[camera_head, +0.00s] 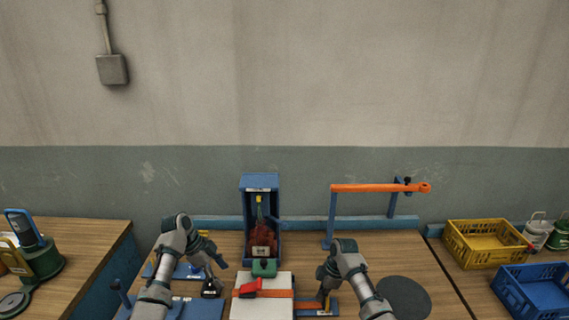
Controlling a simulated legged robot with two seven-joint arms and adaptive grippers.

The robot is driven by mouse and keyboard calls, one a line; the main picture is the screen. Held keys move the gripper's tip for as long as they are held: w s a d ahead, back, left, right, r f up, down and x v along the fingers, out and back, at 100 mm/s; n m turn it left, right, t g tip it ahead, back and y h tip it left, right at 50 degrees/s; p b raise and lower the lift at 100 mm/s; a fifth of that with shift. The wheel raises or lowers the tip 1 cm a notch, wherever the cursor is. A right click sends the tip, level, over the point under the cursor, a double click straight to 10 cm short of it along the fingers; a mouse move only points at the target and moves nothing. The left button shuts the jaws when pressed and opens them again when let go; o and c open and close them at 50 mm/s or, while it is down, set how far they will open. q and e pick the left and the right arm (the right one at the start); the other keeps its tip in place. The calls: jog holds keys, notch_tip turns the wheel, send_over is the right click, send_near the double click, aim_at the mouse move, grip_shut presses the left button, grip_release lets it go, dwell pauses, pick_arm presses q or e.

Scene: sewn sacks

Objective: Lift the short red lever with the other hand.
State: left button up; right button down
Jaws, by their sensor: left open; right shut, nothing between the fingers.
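The short red lever (250,287) lies on top of a white box (262,307) at the bottom centre, beside a green block (264,268). My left gripper (216,266) is open, to the left of the lever and apart from it. My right gripper (321,293) is shut and empty, to the right of the white box. Its fingertips are small and partly hidden by my own arm.
A blue upright housing (246,205) holding a reddish-brown sack (264,240) stands behind the white box. An orange bar (375,188) on blue posts stands at the back right. A dark round mat (404,297) lies at right. Yellow (486,255) and blue (510,295) crates sit further right.

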pick_arm(q)
jog(key=shift+r, duration=0.15)
send_near(257, 282)
jog(key=x, duration=0.9)
jog(key=shift+d+f, duration=0.25)
jog(key=shift+f, duration=0.1)
jog(key=c, duration=1)
jog(key=shift+r, duration=0.1)
jog(key=shift+c, duration=0.2)
jog(key=shift+a+r, duration=0.1)
